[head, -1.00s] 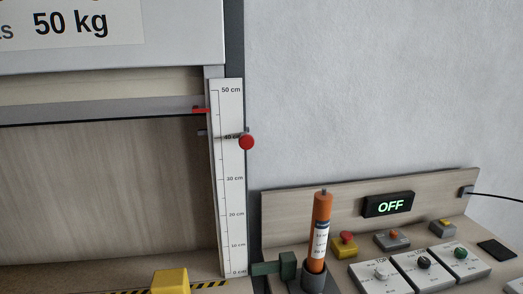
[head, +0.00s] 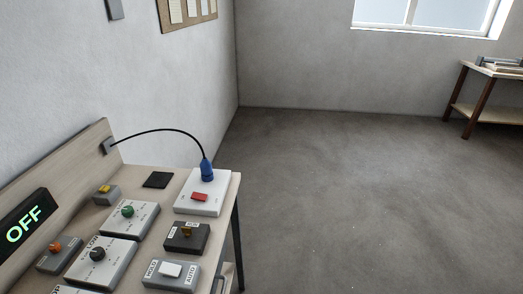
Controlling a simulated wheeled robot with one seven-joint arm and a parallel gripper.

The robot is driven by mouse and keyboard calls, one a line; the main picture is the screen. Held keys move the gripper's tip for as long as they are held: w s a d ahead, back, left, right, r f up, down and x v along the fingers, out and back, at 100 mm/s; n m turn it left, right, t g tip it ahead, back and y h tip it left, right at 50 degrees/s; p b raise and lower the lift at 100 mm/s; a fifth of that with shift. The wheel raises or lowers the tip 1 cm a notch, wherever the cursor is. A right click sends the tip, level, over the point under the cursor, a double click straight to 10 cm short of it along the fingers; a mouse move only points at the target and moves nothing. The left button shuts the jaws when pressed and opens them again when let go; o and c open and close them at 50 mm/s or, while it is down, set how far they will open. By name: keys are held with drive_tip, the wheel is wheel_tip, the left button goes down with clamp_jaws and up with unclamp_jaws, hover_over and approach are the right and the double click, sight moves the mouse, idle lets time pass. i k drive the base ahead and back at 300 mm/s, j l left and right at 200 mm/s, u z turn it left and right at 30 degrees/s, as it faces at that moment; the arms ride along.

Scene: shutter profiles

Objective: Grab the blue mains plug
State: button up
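The blue mains plug (head: 207,171) stands upright at the back of a white box with a red switch (head: 199,197), near the right edge of the bench. A black cable (head: 160,131) arches from its top to a grey fitting (head: 109,146) on the bench's backboard. The plug appears seated on the white box. My gripper is not in view.
The bench (head: 143,174) also carries a black pad (head: 157,180), several control boxes with coloured knobs, and a lit OFF display (head: 24,230). Open floor (head: 350,190) lies right of the bench. A wooden table (head: 485,85) stands at the far right.

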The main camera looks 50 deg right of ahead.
sight(205, 166)
drive_tip(key=z, duration=0.5)
drive_tip(key=i+j+z, duration=0.15)
drive_tip(key=i+j, duration=0.15)
drive_tip(key=i, duration=0.15)
drive_tip(key=i+j+z, duration=0.1)
drive_tip(key=i+j, duration=0.25)
drive_tip(key=i, duration=0.1)
